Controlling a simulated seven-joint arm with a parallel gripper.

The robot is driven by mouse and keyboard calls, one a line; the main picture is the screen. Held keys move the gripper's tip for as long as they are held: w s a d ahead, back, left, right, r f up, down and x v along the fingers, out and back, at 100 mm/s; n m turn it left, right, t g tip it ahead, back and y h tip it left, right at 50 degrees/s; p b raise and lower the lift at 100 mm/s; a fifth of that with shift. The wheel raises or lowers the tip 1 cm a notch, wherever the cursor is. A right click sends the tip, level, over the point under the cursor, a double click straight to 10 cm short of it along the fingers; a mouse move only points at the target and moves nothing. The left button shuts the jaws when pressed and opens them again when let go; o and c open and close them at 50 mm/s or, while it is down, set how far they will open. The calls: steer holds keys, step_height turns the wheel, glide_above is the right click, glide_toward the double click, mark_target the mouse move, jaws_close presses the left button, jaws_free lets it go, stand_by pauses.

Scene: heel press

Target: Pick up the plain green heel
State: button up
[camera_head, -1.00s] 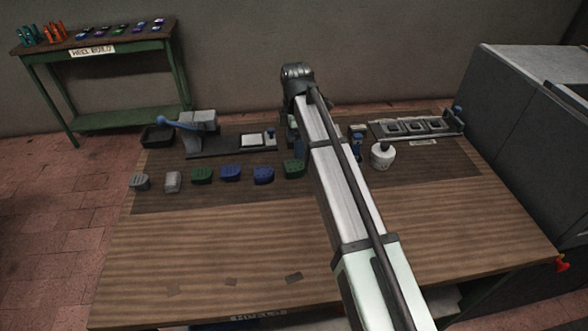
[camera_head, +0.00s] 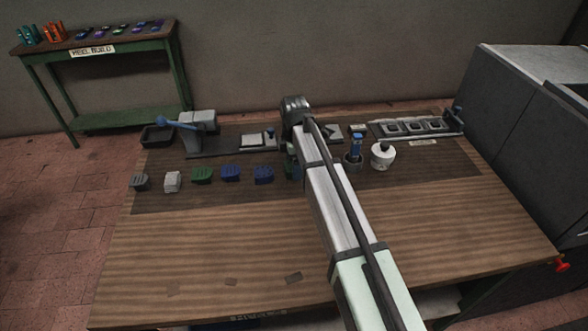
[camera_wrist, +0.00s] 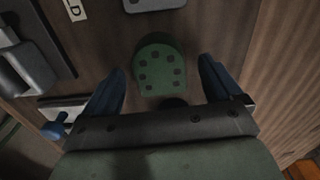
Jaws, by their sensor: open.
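A green heel (camera_wrist: 160,55) with several dark square marks on its face lies between the two blue fingers of my gripper (camera_wrist: 162,76) in the wrist view. The fingers are apart, with a gap on each side of the heel. In the head view this seems to be the green heel (camera_head: 290,171) at the right end of the row, mostly hidden by my arm. Another green heel (camera_head: 202,174) stands further left in the row. From the head view I cannot tell clearly which green heel is plain.
The row also holds a dark grey heel (camera_head: 140,182), a light grey heel (camera_head: 172,181) and two blue heels (camera_head: 231,173). A blue-handled press (camera_head: 200,127) stands behind.

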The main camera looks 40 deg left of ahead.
steer(key=shift+f, duration=0.15)
steer(key=c, duration=1.4)
